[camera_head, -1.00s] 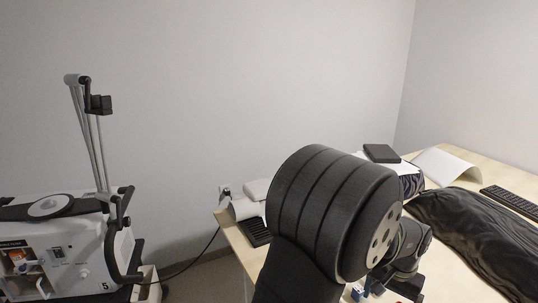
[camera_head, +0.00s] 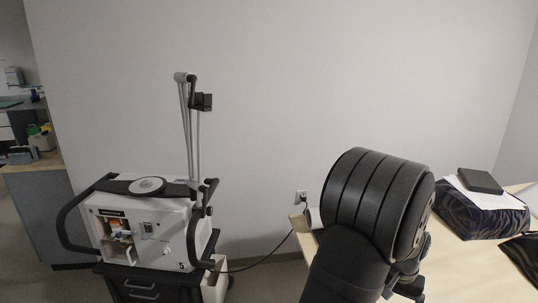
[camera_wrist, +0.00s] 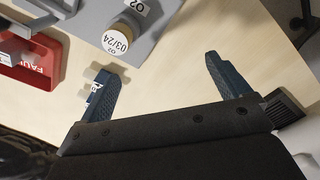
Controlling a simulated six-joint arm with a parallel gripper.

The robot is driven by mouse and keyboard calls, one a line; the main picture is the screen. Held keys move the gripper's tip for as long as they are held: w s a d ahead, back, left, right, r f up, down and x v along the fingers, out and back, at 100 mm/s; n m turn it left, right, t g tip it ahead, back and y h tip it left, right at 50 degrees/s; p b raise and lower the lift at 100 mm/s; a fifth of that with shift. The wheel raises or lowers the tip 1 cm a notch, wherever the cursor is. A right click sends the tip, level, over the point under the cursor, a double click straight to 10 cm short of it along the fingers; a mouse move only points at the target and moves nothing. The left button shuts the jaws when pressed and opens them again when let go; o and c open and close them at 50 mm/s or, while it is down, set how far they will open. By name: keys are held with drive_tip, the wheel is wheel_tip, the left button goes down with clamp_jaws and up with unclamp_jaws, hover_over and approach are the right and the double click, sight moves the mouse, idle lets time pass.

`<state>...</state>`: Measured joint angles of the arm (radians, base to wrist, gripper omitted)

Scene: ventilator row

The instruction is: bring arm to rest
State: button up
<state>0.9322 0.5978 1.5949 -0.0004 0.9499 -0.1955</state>
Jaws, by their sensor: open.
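My gripper shows in the wrist view (camera_wrist: 158,68), with its two dark blue fingers spread wide and nothing between them. It is open above the bare wooden tabletop (camera_wrist: 185,78). In the head view my black arm is folded over the table's left end, and its thick rounded link hides most of the gripper.
In the wrist view, a round white label marked 03/24 (camera_wrist: 116,40) sits on a grey holder (camera_wrist: 85,22) beyond the left finger, near a red piece (camera_wrist: 38,62). The head view shows a ventilator (camera_head: 150,235) at left and a patterned cushion (camera_head: 475,215) at right.

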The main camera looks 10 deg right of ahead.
drive_tip(key=shift+n, duration=0.4)
drive_tip(key=shift+w+a+f, duration=0.25)
drive_tip(key=shift+w+a, duration=0.45)
drive_tip(key=shift+w, duration=0.15)
drive_tip(key=shift+w+a+f, duration=0.25)
drive_tip(key=shift+w+a, duration=0.45)
drive_tip(key=shift+w, duration=0.1)
drive_tip(key=shift+o, duration=0.7)
drive_tip(key=s+d+r+n, duration=0.4)
drive_tip(key=d+r, duration=0.1)
drive_tip(key=d, duration=0.6)
drive_tip(key=s+d+r+n, duration=0.4)
drive_tip(key=s+d+r, duration=0.15)
drive_tip(key=d, duration=0.55)
drive_tip(key=f, duration=0.9)
drive_tip(key=shift+w+a+f, duration=0.2)
drive_tip(key=shift+w, duration=0.15)
drive_tip(key=shift+r, duration=0.1)
